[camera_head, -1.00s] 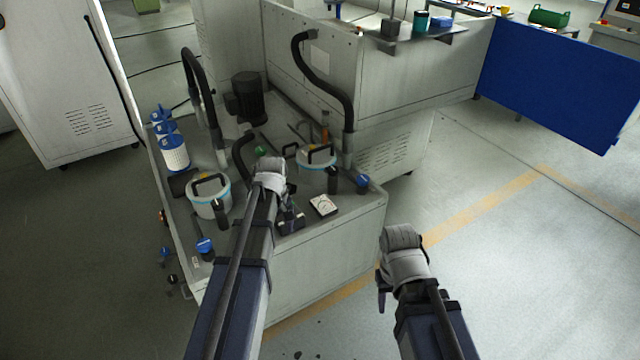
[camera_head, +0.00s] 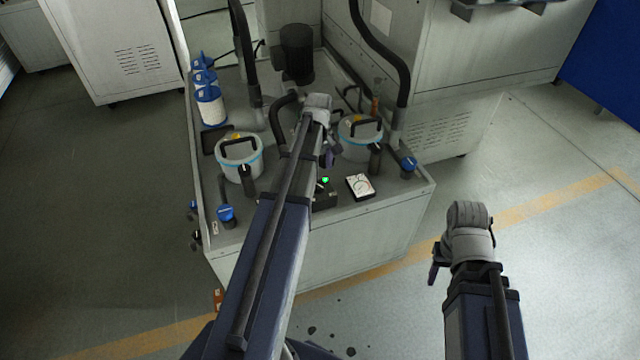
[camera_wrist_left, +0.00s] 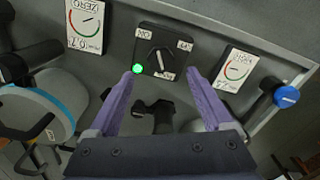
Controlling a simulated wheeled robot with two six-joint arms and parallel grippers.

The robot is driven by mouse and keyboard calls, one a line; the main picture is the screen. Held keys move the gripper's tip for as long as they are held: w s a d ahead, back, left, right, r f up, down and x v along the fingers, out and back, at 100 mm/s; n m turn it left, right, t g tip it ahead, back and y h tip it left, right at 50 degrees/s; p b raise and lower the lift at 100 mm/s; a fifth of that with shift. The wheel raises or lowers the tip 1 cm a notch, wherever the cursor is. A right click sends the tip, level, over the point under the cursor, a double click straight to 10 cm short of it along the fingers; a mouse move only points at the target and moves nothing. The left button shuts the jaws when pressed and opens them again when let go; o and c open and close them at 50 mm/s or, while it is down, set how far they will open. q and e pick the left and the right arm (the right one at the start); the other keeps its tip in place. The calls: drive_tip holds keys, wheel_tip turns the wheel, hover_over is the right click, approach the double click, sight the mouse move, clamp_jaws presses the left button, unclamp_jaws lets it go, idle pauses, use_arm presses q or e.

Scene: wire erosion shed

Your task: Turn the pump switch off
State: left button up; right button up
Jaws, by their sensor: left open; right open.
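The switch is a dark square plate with a rotary knob (camera_wrist_left: 157,60) in the left wrist view, with small labels around it and a lit green lamp (camera_wrist_left: 137,68) at its corner. The knob's pointer runs roughly up and down in that view. In the head view the dark switch box (camera_head: 326,200) and green lamp (camera_head: 325,180) show at the front of the grey tank unit (camera_head: 400,205). My left gripper (camera_head: 328,158) is above and behind the box; its open purple fingers (camera_wrist_left: 165,92) point toward the plate, with nothing between them. My right gripper (camera_head: 436,262) hangs empty, right of the unit.
A white dial gauge (camera_head: 360,186) sits right of the switch. Two lidded filter pots (camera_head: 240,160) (camera_head: 358,145) with black handles flank my left arm. Blue-handled valves (camera_head: 227,214) (camera_head: 408,163) stand near the front corners. The floor on the right is open.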

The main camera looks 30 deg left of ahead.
sight(318, 185)
use_arm(q)
wheel_tip(318, 185, down, 7)
drive_tip(key=b, duration=0.6)
drive_tip(key=shift+r, duration=0.2)
clamp_jaws()
drive_tip(key=shift+m, duration=0.3)
drive_tip(key=m, duration=0.5)
drive_tip(key=shift+s+m, duration=0.1)
drive_tip(key=shift+m, duration=0.2)
drive_tip(key=m, duration=0.5)
drive_tip(key=shift+a+m, duration=0.1)
drive_tip(key=shift+m, duration=0.2)
idle(0.3)
